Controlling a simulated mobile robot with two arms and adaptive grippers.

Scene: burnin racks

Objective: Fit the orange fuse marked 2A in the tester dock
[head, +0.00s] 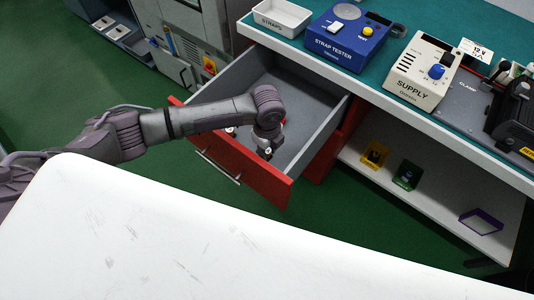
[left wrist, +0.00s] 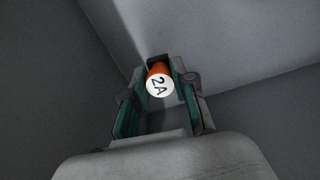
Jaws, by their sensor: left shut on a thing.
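The orange fuse (left wrist: 159,81) shows in the left wrist view, its white end marked 2A facing the camera. My left gripper (left wrist: 158,90) is shut on it, with a finger on either side. In the head view my left gripper (head: 265,149) reaches down into the open drawer (head: 316,137); the fuse cannot be made out clearly there. The wrist view shows grey drawer walls around the gripper. I cannot pick out a tester dock for certain. A blue box labelled STRAP TESTER (head: 346,40) stands on the bench. My right gripper is not in view.
The drawer's red front (head: 235,160) stands out from the bench (head: 386,84). A white SUPPLY box (head: 422,72), a white STRAPS tray (head: 275,17) and black equipment (head: 515,115) stand on top. Yellow (head: 375,153), green (head: 407,175) and purple (head: 481,221) items occupy the lower shelf.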

